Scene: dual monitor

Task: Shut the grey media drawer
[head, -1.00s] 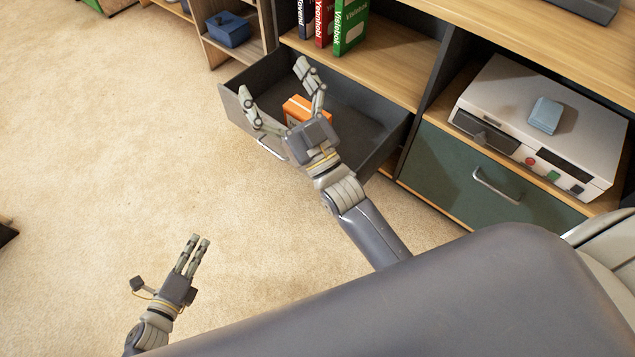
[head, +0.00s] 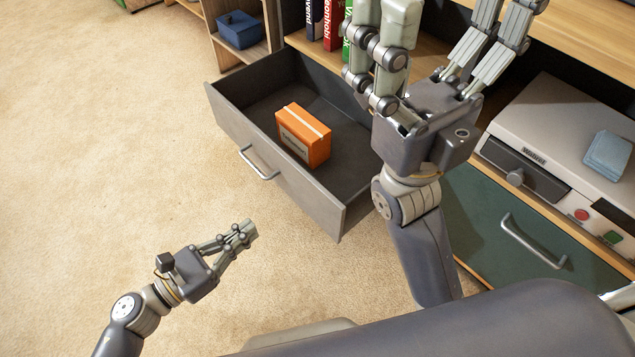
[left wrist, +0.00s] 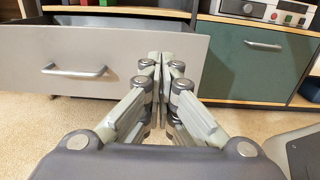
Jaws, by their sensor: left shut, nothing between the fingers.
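The grey media drawer (head: 300,178) stands pulled out from the wooden unit, with an orange box (head: 304,135) lying inside. Its front has a silver bar handle (head: 258,163); front and handle also show in the left wrist view (left wrist: 125,55). My left gripper (head: 248,231) is shut and empty, in front of the drawer and apart from it in the head view. In the left wrist view its closed fingertips (left wrist: 161,62) overlap the front's right end; contact cannot be told. My right gripper (head: 452,12) is open and raised at the drawer's right, its fingertips partly cut off.
Books (head: 330,25) stand on the shelf above the grey drawer. Carpet (head: 110,150) at left is clear.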

